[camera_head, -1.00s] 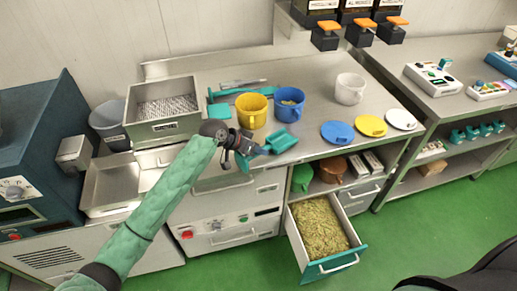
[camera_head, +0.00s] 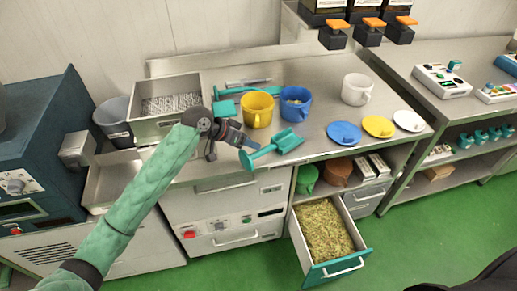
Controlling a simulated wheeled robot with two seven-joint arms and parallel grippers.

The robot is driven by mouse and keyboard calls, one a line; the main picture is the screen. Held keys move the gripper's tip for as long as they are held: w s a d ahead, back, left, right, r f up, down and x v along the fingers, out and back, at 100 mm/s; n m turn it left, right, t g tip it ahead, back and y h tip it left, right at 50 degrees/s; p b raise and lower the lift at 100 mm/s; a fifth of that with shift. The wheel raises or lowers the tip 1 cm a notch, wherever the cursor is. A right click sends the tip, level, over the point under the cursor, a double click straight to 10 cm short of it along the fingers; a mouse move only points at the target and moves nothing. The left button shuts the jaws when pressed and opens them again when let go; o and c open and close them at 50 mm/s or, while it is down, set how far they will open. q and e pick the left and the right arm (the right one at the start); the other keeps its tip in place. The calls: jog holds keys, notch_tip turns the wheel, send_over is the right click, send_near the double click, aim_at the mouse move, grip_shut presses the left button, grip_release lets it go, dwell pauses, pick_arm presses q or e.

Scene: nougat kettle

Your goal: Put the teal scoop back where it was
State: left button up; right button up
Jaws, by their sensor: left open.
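A teal scoop (camera_head: 287,141) lies on the steel counter near its front edge, its handle pointing left and toward me. My left gripper (camera_head: 250,143) is open, just left of the scoop, with its fingertips close to the handle. Whether they touch it I cannot tell. A second teal scoop (camera_head: 224,108) lies farther back, left of the yellow jug. An open drawer (camera_head: 364,252) below the counter holds greenish-yellow bits (camera_head: 325,230). My right gripper is not in view.
A yellow jug (camera_head: 257,113), a blue jug (camera_head: 295,107) and a white jug (camera_head: 357,92) stand behind the scoop. Blue (camera_head: 344,133), yellow (camera_head: 378,126) and white (camera_head: 408,121) lids lie to the right. A steel bin (camera_head: 160,128) stands left. The open drawer juts out over the floor.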

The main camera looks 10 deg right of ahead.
pick_arm(q)
jog(key=shift+b+v, duration=0.5)
jog(key=shift+v, duration=1.9)
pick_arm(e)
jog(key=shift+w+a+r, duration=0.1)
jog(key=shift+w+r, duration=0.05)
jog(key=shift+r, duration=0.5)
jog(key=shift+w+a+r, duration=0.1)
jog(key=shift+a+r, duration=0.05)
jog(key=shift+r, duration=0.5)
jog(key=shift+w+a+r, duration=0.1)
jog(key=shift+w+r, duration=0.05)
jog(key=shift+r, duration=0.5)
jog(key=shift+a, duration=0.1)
